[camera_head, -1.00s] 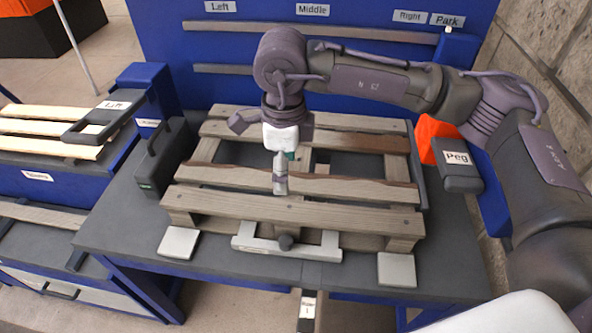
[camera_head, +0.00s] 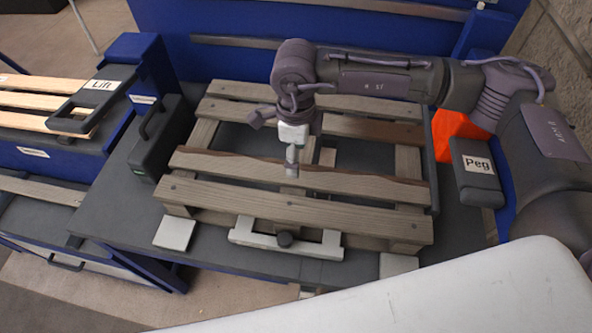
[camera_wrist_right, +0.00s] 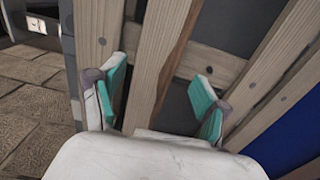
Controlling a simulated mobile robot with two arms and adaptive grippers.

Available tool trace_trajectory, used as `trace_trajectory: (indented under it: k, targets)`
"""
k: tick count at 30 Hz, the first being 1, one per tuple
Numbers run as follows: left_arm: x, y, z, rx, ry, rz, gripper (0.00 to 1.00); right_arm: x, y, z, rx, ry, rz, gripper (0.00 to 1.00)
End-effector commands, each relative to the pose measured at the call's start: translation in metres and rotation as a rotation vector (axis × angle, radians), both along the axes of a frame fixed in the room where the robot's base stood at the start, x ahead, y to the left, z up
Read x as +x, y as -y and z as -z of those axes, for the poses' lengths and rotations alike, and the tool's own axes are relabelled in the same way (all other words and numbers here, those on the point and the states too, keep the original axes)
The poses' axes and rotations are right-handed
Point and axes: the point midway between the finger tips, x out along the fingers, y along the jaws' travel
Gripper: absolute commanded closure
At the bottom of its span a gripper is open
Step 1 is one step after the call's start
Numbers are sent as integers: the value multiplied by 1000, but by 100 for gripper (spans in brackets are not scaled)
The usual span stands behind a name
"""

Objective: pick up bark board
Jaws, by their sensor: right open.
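The bark board (camera_head: 355,184) is a pallet plank with a dark, uneven brown edge. It lies across the pallet (camera_head: 300,214), second from the front. My right gripper (camera_head: 291,168) points down over the board's middle. In the right wrist view the bark board (camera_wrist_right: 160,50) runs between the open teal-padded fingers of the right gripper (camera_wrist_right: 160,90), with one finger on each side. The fingers stand apart from the board's edges; whether the tips reach below its top cannot be told. My left gripper is not in view.
The pallet rests on a grey-topped blue bench (camera_head: 110,215). A grey clamp piece (camera_head: 285,240) sits at its front edge, a black handled case (camera_head: 160,138) at left. A "Lift" tool (camera_head: 92,98) lies on light slats further left. A "Peg" block (camera_head: 475,172) stands at right.

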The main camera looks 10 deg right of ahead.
Motion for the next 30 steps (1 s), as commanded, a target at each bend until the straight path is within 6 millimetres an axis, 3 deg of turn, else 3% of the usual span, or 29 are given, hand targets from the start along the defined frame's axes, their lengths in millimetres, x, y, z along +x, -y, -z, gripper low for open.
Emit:
trace_trajectory:
  k: [5,9,15,21,23,30]
  targets:
    - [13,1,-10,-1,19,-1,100,-1,0,11,-1,-1,-1,25]
    - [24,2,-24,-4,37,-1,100,-4,-1,32,-2,-4,-2,25]
    - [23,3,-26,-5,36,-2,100,-3,-1,54,-1,1,-1,25]
    - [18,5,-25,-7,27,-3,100,-2,-1,56,1,1,-1,25]
    - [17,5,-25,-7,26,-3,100,-2,-1,56,1,1,-1,32]
    - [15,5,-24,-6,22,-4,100,-2,-1,55,1,1,-1,72]
